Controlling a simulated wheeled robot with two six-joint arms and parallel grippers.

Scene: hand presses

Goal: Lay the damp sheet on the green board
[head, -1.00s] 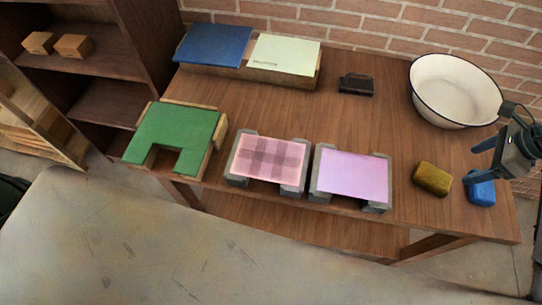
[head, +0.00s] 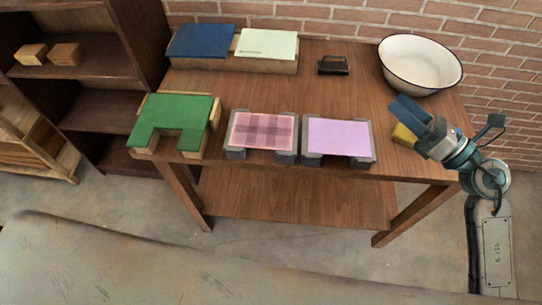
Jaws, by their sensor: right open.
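The green board (head: 174,109) lies at the left front of the table, with a notch in its front edge and wooden rails around it. No sheet lies on it. A pink checked sheet (head: 262,130) and a plain lilac sheet (head: 340,137) each lie flat on a grey-cornered stand to its right. I cannot tell by look which sheet is damp. My right gripper (head: 414,117) is open above the table's right end, well right of the lilac sheet. It partly hides a yellow sponge (head: 402,137). My left gripper is out of view.
A dark handled block (head: 332,66) and a white basin (head: 420,65) stand behind. The middle of the wooden table (head: 290,92) is clear.

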